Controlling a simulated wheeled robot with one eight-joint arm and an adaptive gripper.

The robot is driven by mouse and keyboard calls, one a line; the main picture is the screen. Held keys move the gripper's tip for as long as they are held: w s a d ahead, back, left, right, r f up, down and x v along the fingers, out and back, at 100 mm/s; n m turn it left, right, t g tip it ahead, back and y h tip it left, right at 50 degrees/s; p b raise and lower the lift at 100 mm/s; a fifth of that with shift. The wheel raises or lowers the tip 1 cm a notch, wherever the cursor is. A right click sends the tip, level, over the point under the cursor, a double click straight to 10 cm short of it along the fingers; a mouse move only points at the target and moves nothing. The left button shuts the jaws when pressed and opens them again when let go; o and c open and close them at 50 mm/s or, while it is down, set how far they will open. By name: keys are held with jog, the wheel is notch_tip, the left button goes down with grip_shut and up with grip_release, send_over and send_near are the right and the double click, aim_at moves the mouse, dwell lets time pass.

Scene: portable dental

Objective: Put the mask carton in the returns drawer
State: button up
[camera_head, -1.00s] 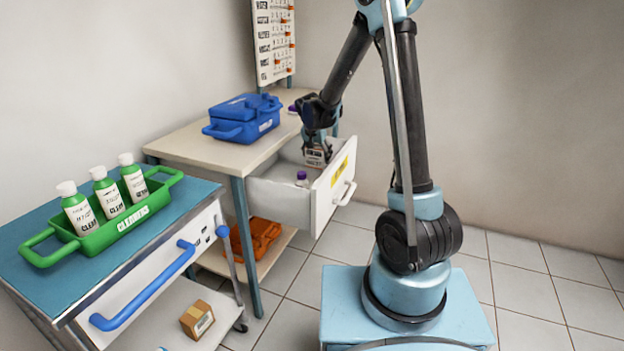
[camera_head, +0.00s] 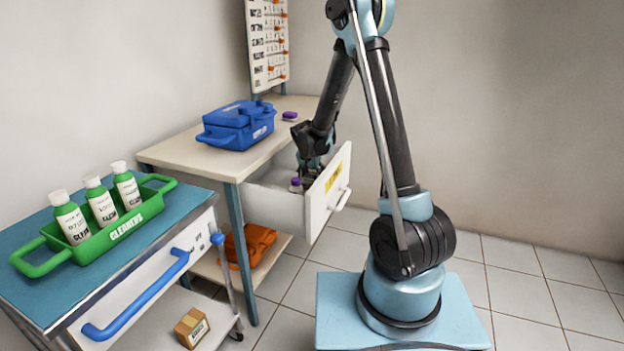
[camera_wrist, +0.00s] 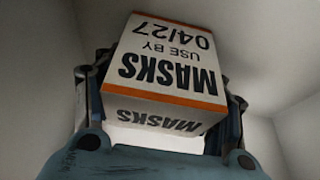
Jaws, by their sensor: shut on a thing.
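The mask carton (camera_wrist: 168,64) is white with orange stripes and reads "MASKS USE BY 04/27" upside down in the wrist view. My gripper (camera_wrist: 165,95) is shut on it, one finger along each side. In the head view my gripper (camera_head: 310,170) is down inside the open drawer (camera_head: 275,207), behind its front panel. The carton is hidden there by the gripper and the drawer front. The drawer has a yellow label (camera_head: 334,178) and a white handle. A small bottle with a purple cap (camera_head: 296,186) stands in the drawer beside my gripper.
A blue case (camera_head: 237,127) and a small purple item (camera_head: 290,115) are on the desk. An orange case (camera_head: 250,245) lies on the shelf below. A cart (camera_head: 190,215) at left holds a green tray (camera_head: 127,236) of bottles; a brown box (camera_head: 192,327) is on its lower shelf.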

jog(key=o, duration=1.1)
jog(key=v, duration=1.2)
